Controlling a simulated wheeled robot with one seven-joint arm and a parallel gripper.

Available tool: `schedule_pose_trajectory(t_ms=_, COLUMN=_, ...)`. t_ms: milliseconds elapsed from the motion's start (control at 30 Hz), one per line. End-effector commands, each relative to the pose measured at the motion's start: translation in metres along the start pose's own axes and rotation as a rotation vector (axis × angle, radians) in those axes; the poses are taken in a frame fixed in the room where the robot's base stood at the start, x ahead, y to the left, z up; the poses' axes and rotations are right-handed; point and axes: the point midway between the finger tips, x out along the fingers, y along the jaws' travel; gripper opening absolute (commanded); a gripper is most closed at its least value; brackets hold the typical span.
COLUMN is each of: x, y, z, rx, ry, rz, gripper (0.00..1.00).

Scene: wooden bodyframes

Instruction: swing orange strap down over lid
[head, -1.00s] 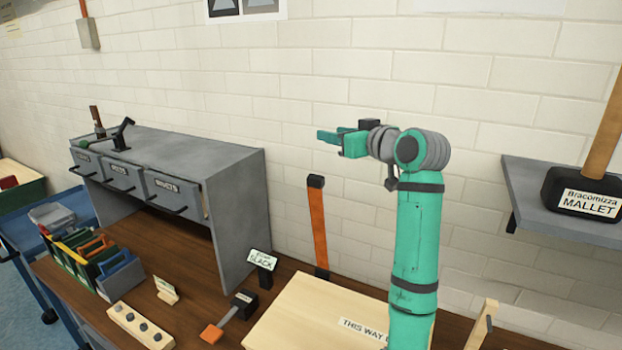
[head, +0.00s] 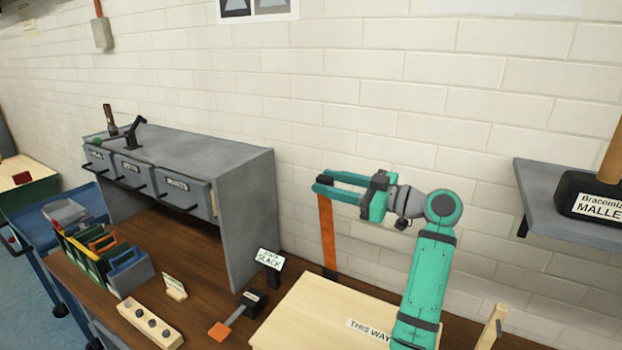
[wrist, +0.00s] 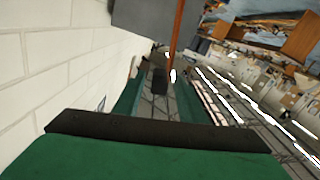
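The orange strap (head: 327,235) stands upright behind the pale wooden lid (head: 305,310), against the white wall side. In the head view its black top end is hidden by my gripper (head: 320,182). My gripper is open, with its two teal fingers pointing left at the strap's top. In the wrist view the black strap end (wrist: 160,80) shows between the two green fingers, and the orange strap (wrist: 177,40) runs up from near it. I cannot tell whether either finger touches it. The lid carries a label starting "THIS WAY".
A grey drawer cabinet (head: 245,210) stands left of the strap. A small sign (head: 269,259) reading "SLACK" and an orange-ended lever (head: 235,318) are left of the lid. A shelf (head: 545,215) with a mallet (head: 590,196) is at right. A wooden post (head: 490,330) rises right of the lid.

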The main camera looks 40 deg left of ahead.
Motion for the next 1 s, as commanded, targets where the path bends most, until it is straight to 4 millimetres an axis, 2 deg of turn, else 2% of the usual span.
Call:
schedule_pose_trajectory(t_ms=100, x=0.021, y=0.0, z=0.0, rx=0.0, ry=0.0, rz=-0.001, gripper=0.38)
schedule_pose_trajectory(t_ms=300, x=0.045, y=0.0, z=0.0, rx=0.0, ry=0.0, rz=0.0, gripper=0.38)
schedule_pose_trajectory(t_ms=500, x=0.054, y=0.0, z=0.0, rx=0.001, ry=0.0, rz=0.001, gripper=0.38)
schedule_pose_trajectory(t_ms=733, x=0.054, y=0.0, z=0.0, rx=0.001, ry=0.0, rz=0.002, gripper=0.38)
schedule_pose_trajectory(t_ms=767, x=0.054, y=0.0, z=0.0, rx=0.0, ry=0.0, rz=0.002, gripper=0.33)
schedule_pose_trajectory(t_ms=900, x=0.054, y=0.0, z=0.0, rx=0.001, ry=0.0, rz=0.002, gripper=0.0)
schedule_pose_trajectory(t_ms=1000, x=0.054, y=0.001, z=0.0, rx=0.001, ry=0.0, rz=0.002, gripper=0.0)
